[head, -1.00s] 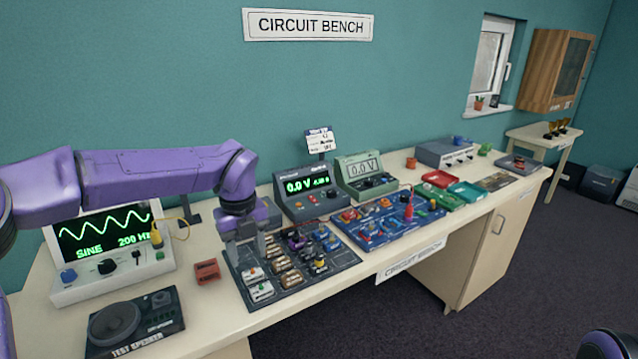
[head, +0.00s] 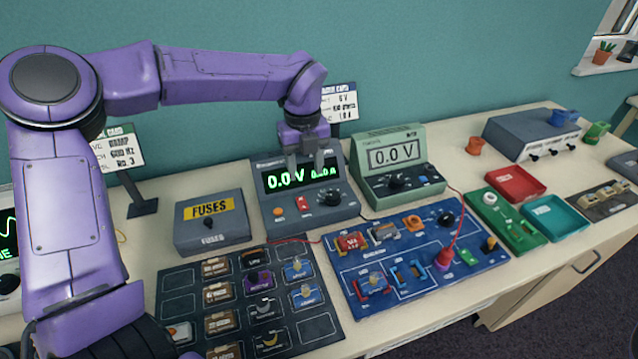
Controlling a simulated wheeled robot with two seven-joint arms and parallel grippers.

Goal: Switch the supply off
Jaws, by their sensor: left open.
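The supply (head: 279,209) is a dark grey box at the back of the bench. My left gripper (head: 306,166) is open and empty, pointing down just in front of the display's upper right part, above the switch and knob. I cannot tell whether it touches the supply. My right gripper is not in view.
A green meter (head: 398,194) reading 0.0 V stands right of the supply, and a FUSES box (head: 212,240) stands left. A blue circuit board (head: 398,297) and a dark parts tray (head: 319,326) lie in front. A card on a stand rises behind the supply.

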